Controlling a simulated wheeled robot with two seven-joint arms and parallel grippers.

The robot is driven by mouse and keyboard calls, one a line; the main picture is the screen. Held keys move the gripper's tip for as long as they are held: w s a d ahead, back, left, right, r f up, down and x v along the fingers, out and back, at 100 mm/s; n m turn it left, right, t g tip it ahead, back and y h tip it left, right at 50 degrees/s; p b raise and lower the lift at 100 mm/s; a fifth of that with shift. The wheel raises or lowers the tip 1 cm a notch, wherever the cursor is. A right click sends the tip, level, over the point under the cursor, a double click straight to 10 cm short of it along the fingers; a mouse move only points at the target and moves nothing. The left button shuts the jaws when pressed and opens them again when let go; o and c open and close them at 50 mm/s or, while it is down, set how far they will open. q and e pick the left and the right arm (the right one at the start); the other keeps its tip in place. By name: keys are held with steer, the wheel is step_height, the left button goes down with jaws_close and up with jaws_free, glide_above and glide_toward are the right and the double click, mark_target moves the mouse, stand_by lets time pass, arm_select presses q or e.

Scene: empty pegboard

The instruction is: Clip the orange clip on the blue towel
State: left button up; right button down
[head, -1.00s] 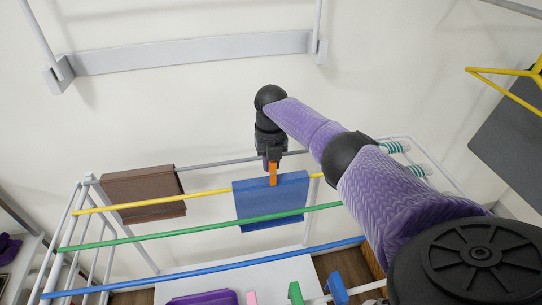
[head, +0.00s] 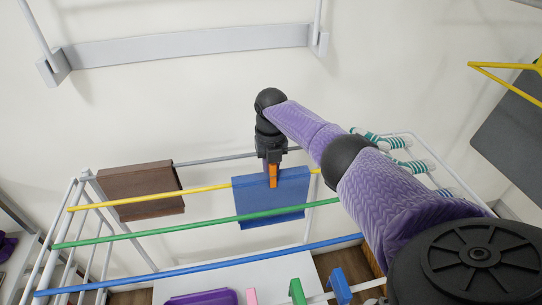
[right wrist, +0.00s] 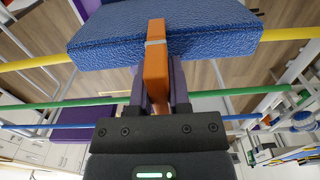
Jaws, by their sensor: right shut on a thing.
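The blue towel (head: 285,202) hangs folded over the yellow bar (head: 207,194) of the drying rack. The orange clip (head: 273,174) is upright at the towel's top edge. My right gripper (head: 272,166) is shut on the clip from above. In the right wrist view the clip (right wrist: 156,62) sits between my fingers (right wrist: 160,95), and its far end overlaps the blue towel (right wrist: 190,35). I cannot tell whether its jaws grip the cloth. My left gripper is not in view.
A brown towel (head: 140,192) hangs to the left on the rack. A green bar (head: 170,230) and a blue bar (head: 200,266) run in front. Striped socks (head: 400,155) hang at the right. Pink, green (head: 297,291) and blue clips and a purple item (head: 202,297) are lower down.

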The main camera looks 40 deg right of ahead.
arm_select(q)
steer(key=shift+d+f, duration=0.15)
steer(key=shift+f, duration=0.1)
arm_select(e)
steer(key=shift+f, duration=0.3)
steer(key=shift+f+b, duration=0.3)
steer(key=shift+b, duration=0.1)
steer(key=c, duration=0.5)
jaws_free()
steer(key=shift+r, duration=0.2)
step_height(320, 180, up, 9)
steer(key=shift+p, duration=0.95)
steer(key=shift+r, duration=0.25)
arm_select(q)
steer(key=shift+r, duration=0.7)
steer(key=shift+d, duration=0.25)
